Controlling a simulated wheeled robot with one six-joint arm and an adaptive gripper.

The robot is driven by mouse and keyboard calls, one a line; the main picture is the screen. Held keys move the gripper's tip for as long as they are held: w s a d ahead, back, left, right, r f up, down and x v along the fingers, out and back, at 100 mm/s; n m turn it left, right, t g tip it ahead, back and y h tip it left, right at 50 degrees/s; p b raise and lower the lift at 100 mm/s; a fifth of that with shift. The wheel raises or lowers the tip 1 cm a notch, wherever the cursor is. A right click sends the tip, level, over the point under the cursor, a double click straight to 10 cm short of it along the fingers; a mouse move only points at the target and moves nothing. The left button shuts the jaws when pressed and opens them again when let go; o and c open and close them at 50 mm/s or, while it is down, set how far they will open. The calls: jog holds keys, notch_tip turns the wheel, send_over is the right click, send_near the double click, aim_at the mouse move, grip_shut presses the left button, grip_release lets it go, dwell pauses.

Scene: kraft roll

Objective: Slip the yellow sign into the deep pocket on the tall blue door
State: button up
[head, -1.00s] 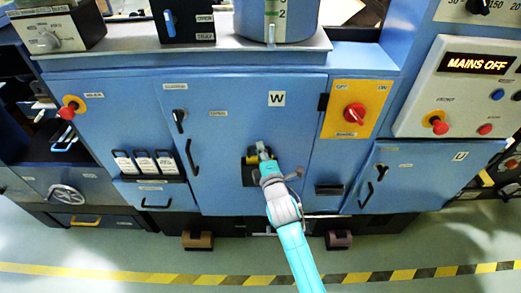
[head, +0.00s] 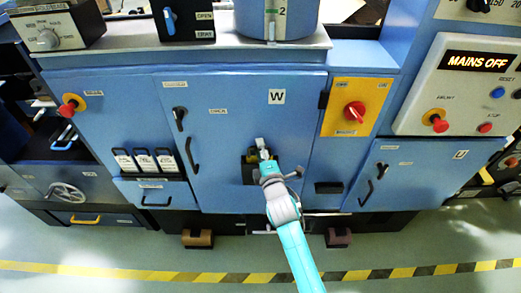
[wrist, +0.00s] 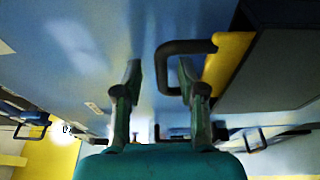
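The tall blue door (head: 235,120), marked W, is shut in the middle of the head view. A dark pocket (head: 248,178) is on its lower right part; its black box (wrist: 275,60) fills the right of the wrist view. The yellow sign (wrist: 230,62) shows at the pocket's mouth, mostly hidden inside, with a black loop handle (wrist: 187,46). Its yellow edge also shows in the head view (head: 252,159). My gripper (wrist: 160,72) is open. The handle's free side lies between the fingertips, with gaps visible on both sides. In the head view my gripper (head: 262,146) is just above the pocket.
A yellow panel with a red knob (head: 355,110) is right of the door. The door's black handle (head: 190,154) is to the left. A smaller blue door (head: 385,170) is at lower right. Brown blocks (head: 198,238) sit at the cabinet foot.

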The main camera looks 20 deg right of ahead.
jog(key=s, duration=1.2)
jog(key=shift+a, duration=0.3)
jog(key=shift+f, duration=0.15)
jog(key=s+f+m+g+y, duration=0.1)
jog(key=s+f+m, duration=0.25)
jog(key=s, duration=0.65)
jog(key=s+f+m+g, duration=0.1)
jog(key=s+f+m, duration=0.25)
jog(key=s, duration=0.65)
jog(key=s+r+m, duration=0.3)
jog(key=s+m, duration=0.2)
jog(key=s, duration=0.5)
jog(key=s+r+m+g, duration=0.1)
jog(key=s+r+m, duration=0.2)
jog(key=s, duration=0.7)
jog(key=shift+s+d+m, duration=0.25)
jog(key=shift+d+m, duration=0.1)
jog(key=shift+m, duration=0.75)
jog(key=shift+r, duration=0.1)
